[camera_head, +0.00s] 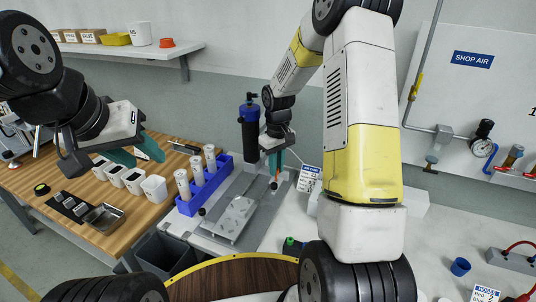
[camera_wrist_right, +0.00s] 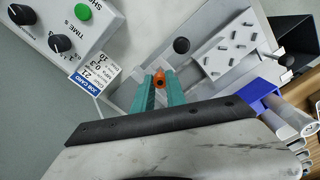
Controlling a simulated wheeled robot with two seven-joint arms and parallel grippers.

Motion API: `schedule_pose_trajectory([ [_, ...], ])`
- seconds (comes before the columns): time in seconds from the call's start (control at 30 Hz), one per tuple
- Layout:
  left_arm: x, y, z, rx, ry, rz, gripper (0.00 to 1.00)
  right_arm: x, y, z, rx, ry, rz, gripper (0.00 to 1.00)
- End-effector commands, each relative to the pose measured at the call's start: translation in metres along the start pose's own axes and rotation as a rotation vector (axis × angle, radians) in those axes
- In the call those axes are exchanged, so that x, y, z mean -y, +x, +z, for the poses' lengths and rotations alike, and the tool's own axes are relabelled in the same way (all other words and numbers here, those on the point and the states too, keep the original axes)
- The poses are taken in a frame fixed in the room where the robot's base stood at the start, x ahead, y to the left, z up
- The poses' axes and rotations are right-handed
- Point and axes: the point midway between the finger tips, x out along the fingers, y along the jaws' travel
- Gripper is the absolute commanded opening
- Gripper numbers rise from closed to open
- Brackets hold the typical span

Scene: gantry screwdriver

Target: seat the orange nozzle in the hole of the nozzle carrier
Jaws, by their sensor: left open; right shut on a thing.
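The orange nozzle (camera_wrist_right: 159,79) is held between the teal fingertips of my right gripper (camera_wrist_right: 160,88), and its end shows a dark opening. In the head view my right gripper (camera_head: 274,165) points down above the grey fixture base, with a bit of the orange nozzle (camera_head: 275,178) at its tips. A dark round part (camera_wrist_right: 181,45) lies just beyond the nozzle in the right wrist view, apart from it. I cannot tell whether it belongs to the nozzle carrier, and I cannot make out the carrier's hole. My left gripper (camera_head: 137,152) is open and empty above the wooden table.
A light plate (camera_head: 236,218) with small screws lies on the fixture base. A blue rack (camera_head: 208,186) with white tubes stands to its left. A dark blue-topped cylinder (camera_head: 250,125) stands behind. A job card (camera_head: 308,179) and a control box (camera_wrist_right: 65,35) are beside the base.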

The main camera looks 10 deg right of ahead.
Motion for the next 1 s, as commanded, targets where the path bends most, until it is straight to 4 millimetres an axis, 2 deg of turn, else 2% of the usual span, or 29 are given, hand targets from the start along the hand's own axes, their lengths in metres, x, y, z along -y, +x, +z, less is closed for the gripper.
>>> schedule_pose_trajectory([
  [0.97,0.0,0.0,0.0,0.0,0.0,0.0,0.43,0.0,0.029,0.0,0.001,0.0,0.001,0.0],
  [1.0,0.0,0.0,0.0,0.0,0.0,0.0,0.43,0.0,0.029,0.0,0.0,0.0,0.001,0.24],
])
